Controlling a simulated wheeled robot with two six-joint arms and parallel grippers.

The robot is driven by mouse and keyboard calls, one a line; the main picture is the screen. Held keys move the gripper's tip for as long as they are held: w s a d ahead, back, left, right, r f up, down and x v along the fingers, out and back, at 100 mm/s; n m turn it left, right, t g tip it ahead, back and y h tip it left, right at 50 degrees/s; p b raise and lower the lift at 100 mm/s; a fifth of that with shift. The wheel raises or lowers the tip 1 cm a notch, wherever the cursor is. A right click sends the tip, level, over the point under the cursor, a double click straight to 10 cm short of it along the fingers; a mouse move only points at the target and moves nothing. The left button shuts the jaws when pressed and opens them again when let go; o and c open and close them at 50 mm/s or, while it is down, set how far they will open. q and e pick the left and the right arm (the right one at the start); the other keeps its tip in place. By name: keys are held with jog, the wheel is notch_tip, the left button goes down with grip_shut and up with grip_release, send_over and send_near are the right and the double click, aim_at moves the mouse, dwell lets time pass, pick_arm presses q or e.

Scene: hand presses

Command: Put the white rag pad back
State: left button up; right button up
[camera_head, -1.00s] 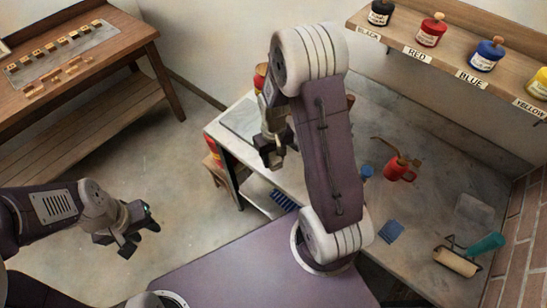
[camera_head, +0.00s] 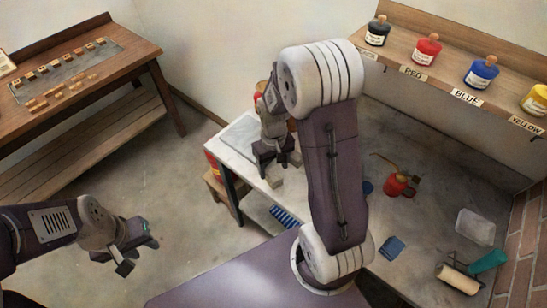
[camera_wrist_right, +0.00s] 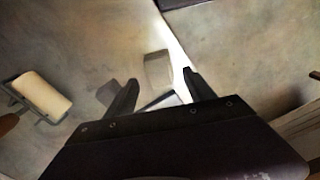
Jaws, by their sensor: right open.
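A small pale block (camera_head: 274,181), which looks like the white rag pad, shows just below my right gripper (camera_head: 275,160) at the left part of the grey bench (camera_head: 340,215). In the right wrist view the pale block (camera_wrist_right: 157,70) lies just beyond the fingertips of my right gripper (camera_wrist_right: 157,82), which are spread apart. I see no finger closed on it, and contact is unclear. My left gripper (camera_head: 138,252) is away to the left over the floor, its fingers apart and empty.
A blue pad (camera_head: 392,247), a red oil can (camera_head: 400,184), a pale translucent-looking block (camera_head: 475,227) and a roller (camera_head: 458,279) are on the bench. Ink jars (camera_head: 427,50) line the shelf. A wooden table (camera_head: 85,70) stands at the left. My right upper arm hides the bench middle.

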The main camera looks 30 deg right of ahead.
aim_at(274, 174)
notch_tip(274, 174, up, 8)
jog(key=s+a+f+t, duration=0.1)
jog(key=s+a+f, duration=0.2)
jog(key=s, duration=0.5)
jog(key=shift+a+f+p, duration=0.15)
jog(key=shift+a+p, duration=0.15)
jog(key=shift+a, duration=0.6)
